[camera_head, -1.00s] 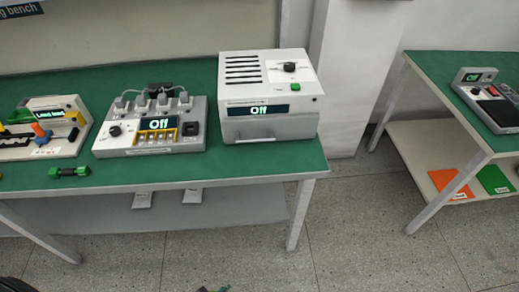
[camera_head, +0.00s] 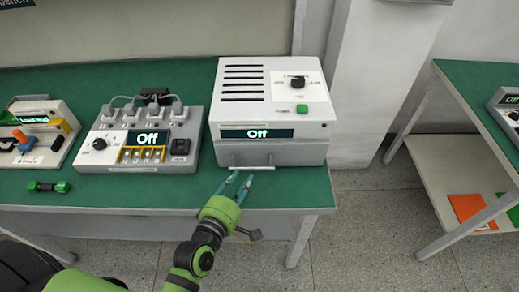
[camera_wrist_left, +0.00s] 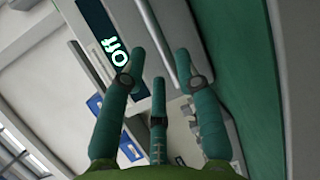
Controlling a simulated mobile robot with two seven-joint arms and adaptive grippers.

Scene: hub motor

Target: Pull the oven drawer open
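The oven is a white box (camera_head: 240,105) with a vented top, a knob, a green button and a display reading "Off". Its drawer front (camera_head: 310,154) is below the display and looks closed, with a thin light bar handle (camera_head: 262,167) along the lower edge. My left gripper (camera_head: 242,176) is just in front of the handle with its teal fingers apart. In the left wrist view the open fingertips (camera_wrist_left: 160,52) stand on either side of the handle bar (camera_wrist_left: 160,35); I cannot tell whether they touch it. My right gripper is not in view.
A charger box (camera_head: 140,165) with several plugs stands left of the oven on the green table (camera_head: 120,198). A green dumbbell-shaped part (camera_head: 47,187) lies near the front edge. Another table (camera_head: 470,95) stands at the right. The floor in front is clear.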

